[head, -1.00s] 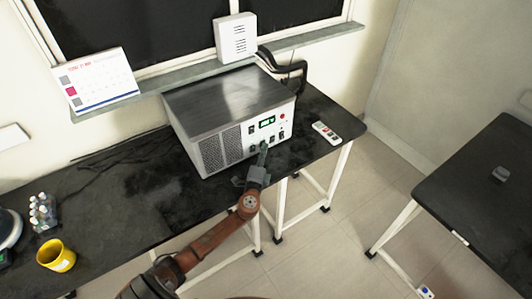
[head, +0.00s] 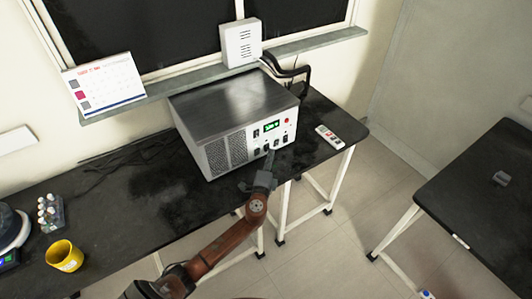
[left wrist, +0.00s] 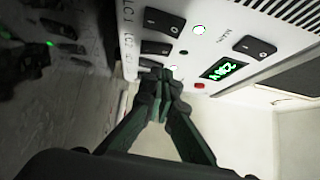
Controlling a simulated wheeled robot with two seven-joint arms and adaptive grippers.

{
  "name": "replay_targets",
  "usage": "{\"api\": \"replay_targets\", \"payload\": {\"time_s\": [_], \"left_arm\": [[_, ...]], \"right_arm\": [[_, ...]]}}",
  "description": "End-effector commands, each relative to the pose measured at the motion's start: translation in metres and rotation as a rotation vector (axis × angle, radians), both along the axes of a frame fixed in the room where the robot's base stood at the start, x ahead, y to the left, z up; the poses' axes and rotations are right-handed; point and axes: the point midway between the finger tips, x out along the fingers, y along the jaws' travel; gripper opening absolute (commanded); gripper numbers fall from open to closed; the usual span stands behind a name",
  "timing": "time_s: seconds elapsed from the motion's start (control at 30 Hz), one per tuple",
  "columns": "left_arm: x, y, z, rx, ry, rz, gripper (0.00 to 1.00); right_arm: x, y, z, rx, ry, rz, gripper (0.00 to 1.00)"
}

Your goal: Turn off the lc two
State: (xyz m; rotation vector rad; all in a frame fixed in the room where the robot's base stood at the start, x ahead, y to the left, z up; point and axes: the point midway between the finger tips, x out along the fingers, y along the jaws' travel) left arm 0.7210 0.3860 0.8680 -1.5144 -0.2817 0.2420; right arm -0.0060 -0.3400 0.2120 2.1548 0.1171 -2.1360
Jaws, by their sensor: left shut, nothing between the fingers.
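The grey metal power unit (head: 236,120) stands on the black bench, with a lit green display (head: 271,126) and small switches on its front. In the left wrist view its panel has a row of black rocker switches. The top one (left wrist: 165,21) is beside a label reading LC 1. A second switch (left wrist: 157,47) lies below it; its label is too blurred to read surely. A third (left wrist: 150,63) is partly hidden by my fingers. My left gripper (head: 270,157) is shut and empty. Its fingertips (left wrist: 166,76) are close to the lower switches; contact cannot be told. My right gripper is not in view.
The switch marked MAIN (left wrist: 253,47) and a red button (left wrist: 199,86) are near the display. A remote (head: 328,137) lies right of the unit. A yellow mug (head: 64,256) and small bottles (head: 49,213) stand at left. Black cables rise behind the unit.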

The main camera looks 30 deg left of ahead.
Motion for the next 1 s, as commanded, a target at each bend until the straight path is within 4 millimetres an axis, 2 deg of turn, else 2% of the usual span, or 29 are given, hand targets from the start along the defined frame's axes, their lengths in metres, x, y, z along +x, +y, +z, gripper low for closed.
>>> {"api": "replay_targets", "payload": {"time_s": [0.07, 0.1, 0.3, 0.5, 0.7, 1.0], "left_arm": [[-0.007, -0.019, 0.004, -0.006, -0.001, -0.005, 0.00], [-0.019, -0.019, 0.003, -0.004, 0.002, -0.004, 0.00], [-0.061, -0.034, 0.007, -0.003, 0.001, -0.004, 0.00], [-0.089, -0.043, 0.009, -0.001, 0.001, -0.005, 0.00], [-0.098, -0.047, 0.010, -0.001, 0.000, -0.006, 0.00], [-0.098, -0.047, 0.010, 0.000, 0.000, -0.006, 0.00]], "right_arm": [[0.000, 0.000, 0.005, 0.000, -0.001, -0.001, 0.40], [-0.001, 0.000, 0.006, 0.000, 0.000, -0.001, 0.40], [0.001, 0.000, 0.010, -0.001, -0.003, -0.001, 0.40], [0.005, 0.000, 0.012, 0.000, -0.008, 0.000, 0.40], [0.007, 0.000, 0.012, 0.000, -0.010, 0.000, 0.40], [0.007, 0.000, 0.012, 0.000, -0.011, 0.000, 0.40]]}}
